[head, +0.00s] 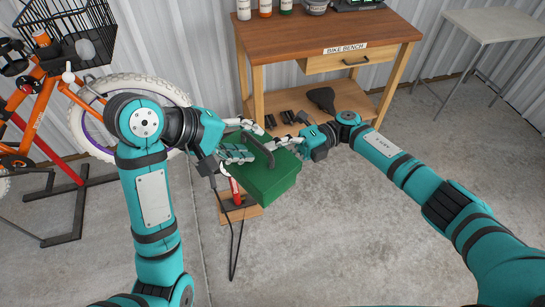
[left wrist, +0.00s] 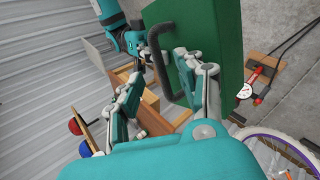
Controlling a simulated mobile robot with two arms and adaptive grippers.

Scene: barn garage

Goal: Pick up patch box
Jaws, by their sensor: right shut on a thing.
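The patch box is a green box (head: 272,182) with a dark grey handle, near the middle of the head view. The left wrist view shows its green side (left wrist: 215,30) and the handle (left wrist: 156,65). My right gripper (head: 270,143) is shut on the handle, coming from the right; it also shows in the left wrist view (left wrist: 150,50). My left gripper (head: 254,142) is open, with its fingers spread on either side of the handle; its fingers (left wrist: 165,75) fill the left wrist view. I cannot tell whether the box rests on anything.
A wooden bike bench (head: 330,32) with bottles on top and a saddle on its lower shelf stands behind. An orange bike (head: 32,115) is at left. A red pump (head: 236,192) stands beside the box on a wooden piece (head: 243,213). Floor at right is clear.

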